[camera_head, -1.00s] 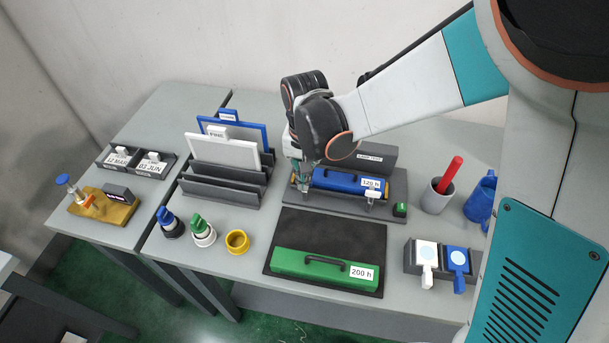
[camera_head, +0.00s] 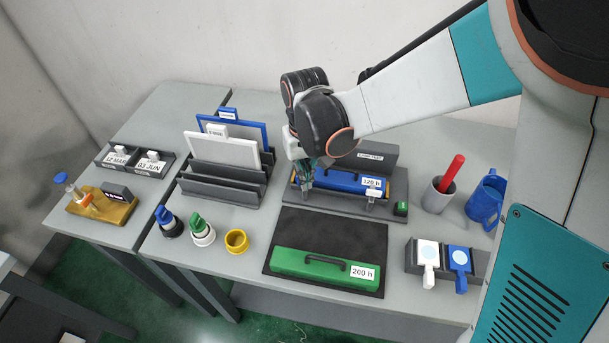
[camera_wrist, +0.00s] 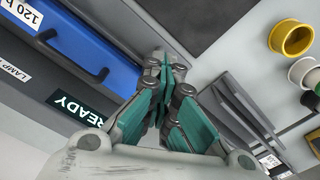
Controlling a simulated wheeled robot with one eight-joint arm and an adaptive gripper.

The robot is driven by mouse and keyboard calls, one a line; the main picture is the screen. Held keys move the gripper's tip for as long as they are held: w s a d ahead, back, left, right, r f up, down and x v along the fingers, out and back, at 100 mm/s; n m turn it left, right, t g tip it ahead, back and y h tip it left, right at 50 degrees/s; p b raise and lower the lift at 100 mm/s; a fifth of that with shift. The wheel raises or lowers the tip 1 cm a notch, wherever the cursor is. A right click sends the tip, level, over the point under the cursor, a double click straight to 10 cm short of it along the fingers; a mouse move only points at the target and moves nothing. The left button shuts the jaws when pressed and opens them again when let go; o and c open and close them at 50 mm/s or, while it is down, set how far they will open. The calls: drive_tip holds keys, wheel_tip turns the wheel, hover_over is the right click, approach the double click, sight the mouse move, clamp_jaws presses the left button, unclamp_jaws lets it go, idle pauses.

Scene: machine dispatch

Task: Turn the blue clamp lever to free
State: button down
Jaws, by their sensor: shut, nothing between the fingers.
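The blue cassette (camera_head: 345,182), labelled 120 h, lies in the grey lamp test fixture (camera_head: 330,206); it also shows in the wrist view (camera_wrist: 92,50). A small pale clamp-like piece (camera_head: 371,197) stands at the cassette's front right. I cannot make out a separate blue clamp lever or its position; my gripper covers the cassette's left end. My gripper (camera_head: 307,186) points down at that end. In the wrist view its teal fingers (camera_wrist: 165,75) are shut with nothing seen between them. I cannot tell whether the fingertips touch the fixture.
A green cassette (camera_head: 320,268) lies on a dark mat in front of the fixture. The grey rack (camera_head: 222,188) with panels stands to the left. A pen cup (camera_head: 437,198) and a blue jug (camera_head: 486,200) stand to the right. Knobs and a yellow ring (camera_head: 237,241) stand front left.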

drive_tip(key=n, duration=0.6)
drive_tip(key=shift+n+b, duration=0.3)
drive_tip(key=shift+b, duration=0.05)
drive_tip(key=n, duration=0.5)
drive_tip(key=shift+n, duration=0.4)
drive_tip(key=c, duration=2)
unclamp_jaws()
drive_tip(key=shift+o, duration=0.3)
drive_tip(key=shift+o, duration=0.2)
